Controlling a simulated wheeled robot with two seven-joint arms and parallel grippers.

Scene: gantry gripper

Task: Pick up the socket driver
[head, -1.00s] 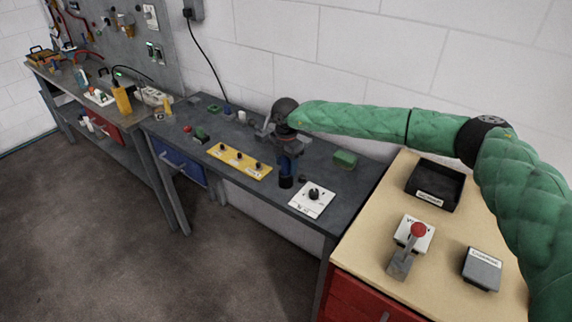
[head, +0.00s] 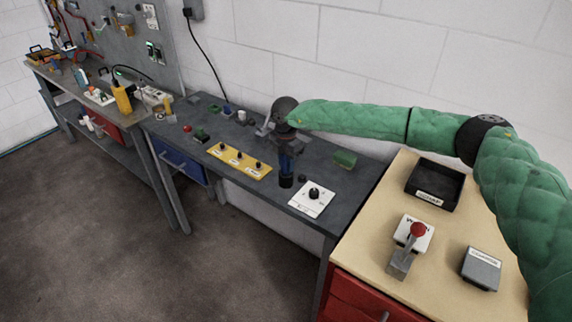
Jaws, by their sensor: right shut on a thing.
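The socket driver (head: 286,177) appears as an upright blue shaft with a dark lower end, over the dark workbench between the yellow panel and the white dial plate. My right gripper (head: 287,153) points down from the green-sleeved arm and is shut on the socket driver's upper part, which the gripper partly hides. I cannot tell whether the lower end touches the bench top. My left gripper is not in view.
A yellow panel with several black knobs (head: 240,161) lies left of the gripper. A white dial plate (head: 312,199) and a green block (head: 344,159) lie to the right. A wooden-topped bench holds a black tray (head: 433,186) and a red-knobbed lever (head: 410,247).

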